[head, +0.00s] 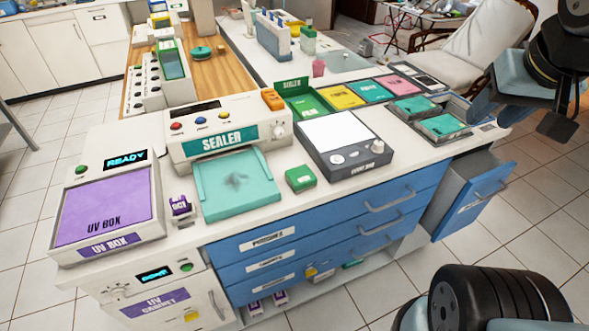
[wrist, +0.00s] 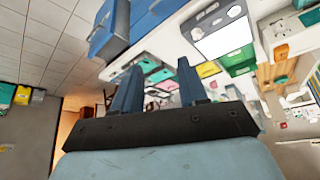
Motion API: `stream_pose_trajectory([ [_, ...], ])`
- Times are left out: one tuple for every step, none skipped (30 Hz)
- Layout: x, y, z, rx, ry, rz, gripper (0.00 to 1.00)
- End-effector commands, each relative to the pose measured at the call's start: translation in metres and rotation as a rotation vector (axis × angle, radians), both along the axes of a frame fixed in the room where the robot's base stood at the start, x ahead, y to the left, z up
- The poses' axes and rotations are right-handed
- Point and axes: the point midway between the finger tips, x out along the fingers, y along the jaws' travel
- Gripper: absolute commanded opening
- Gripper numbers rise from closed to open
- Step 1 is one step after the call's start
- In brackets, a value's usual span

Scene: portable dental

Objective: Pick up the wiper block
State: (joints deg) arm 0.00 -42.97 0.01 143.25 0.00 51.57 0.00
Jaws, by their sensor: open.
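No block in view is clearly labelled as the wiper block. A small green block (head: 300,178) lies on the white counter in front of the sealer (head: 222,139), right of its teal tray (head: 237,186), which has a dark smudge. An orange block (head: 272,99) sits at the sealer's top right corner. I cannot tell which of these is the wiper block. My gripper (wrist: 158,85) is open and empty in the wrist view, its two blue fingers apart. It is in the air, away from both blocks. In the head view my arm is at the upper right, beyond the counter's right end.
A grey scale (head: 344,148) with a white top stands right of the green block. The purple UV box (head: 104,208) is at the left. Coloured trays (head: 341,96) line the back right. A blue drawer (head: 472,203) stands open at the right. Tiled floor is clear in front.

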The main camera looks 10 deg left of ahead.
Motion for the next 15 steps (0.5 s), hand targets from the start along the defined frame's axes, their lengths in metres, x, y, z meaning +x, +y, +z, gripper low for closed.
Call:
stream_pose_trajectory([
  [0.000, 0.000, 0.000, 0.000, 0.000, 0.000, 0.43],
  [0.000, 0.000, 0.000, 0.000, 0.000, 0.000, 0.43],
  [0.000, 0.000, 0.000, 0.000, 0.000, 0.000, 0.43],
  [0.000, 0.000, 0.000, 0.000, 0.000, 0.000, 0.43],
  [0.000, 0.000, 0.000, 0.000, 0.000, 0.000, 0.43],
  [0.000, 0.000, 0.000, 0.000, 0.000, 0.000, 0.43],
  [0.000, 0.000, 0.000, 0.000, 0.000, 0.000, 0.46],
  [0.000, 0.000, 0.000, 0.000, 0.001, 0.001, 0.49],
  [0.001, 0.001, 0.000, 0.001, 0.003, 0.004, 0.53],
  [0.003, 0.002, 0.000, 0.001, 0.006, 0.009, 0.56],
  [0.005, 0.004, 0.000, 0.001, 0.010, 0.014, 0.59],
  [0.009, 0.007, 0.000, 0.003, 0.019, 0.024, 0.63],
  [0.012, 0.009, 0.000, 0.004, 0.027, 0.034, 0.66],
  [0.016, 0.013, -0.001, 0.005, 0.036, 0.047, 0.68],
  [0.022, 0.014, -0.002, 0.006, 0.051, 0.065, 0.72],
])
